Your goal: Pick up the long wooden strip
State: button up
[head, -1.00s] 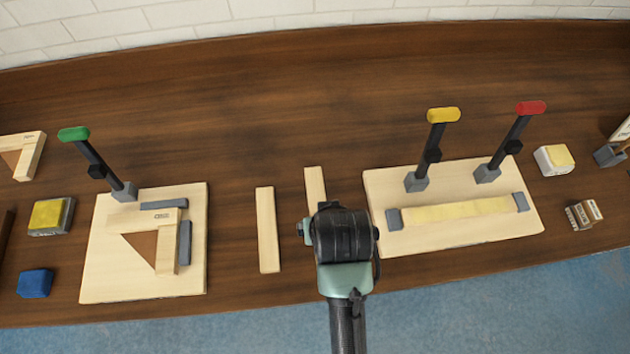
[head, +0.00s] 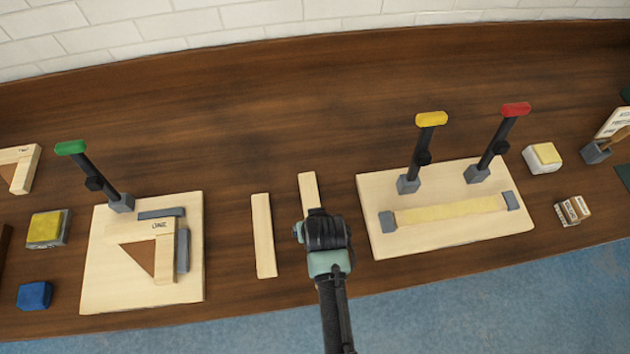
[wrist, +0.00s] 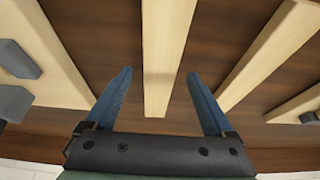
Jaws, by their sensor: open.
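Two pale wooden strips lie side by side on the brown table. The left strip (head: 263,236) is in full view in the head view. The right strip (head: 308,188) is partly hidden under my arm, so I cannot compare their lengths there. In the wrist view, the right strip (wrist: 166,45) runs between the two blue fingers of my open gripper (wrist: 159,74), with a gap on each side. My gripper is empty above it; its fingertips are hidden in the head view. The left strip also shows at right in the wrist view (wrist: 268,52).
A board (head: 375,195) with yellow-tipped and red-tipped clamps stands close right. Another board (head: 98,275) with a wooden frame piece and a green-tipped clamp lies left. A yellow-topped block (head: 45,228) and a blue block (head: 35,294) sit far left. The table behind the strips is clear.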

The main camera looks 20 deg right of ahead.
jog(key=shift+f, duration=0.25)
grip_shut()
dwell(0.3)
jog(key=shift+w, duration=0.1)
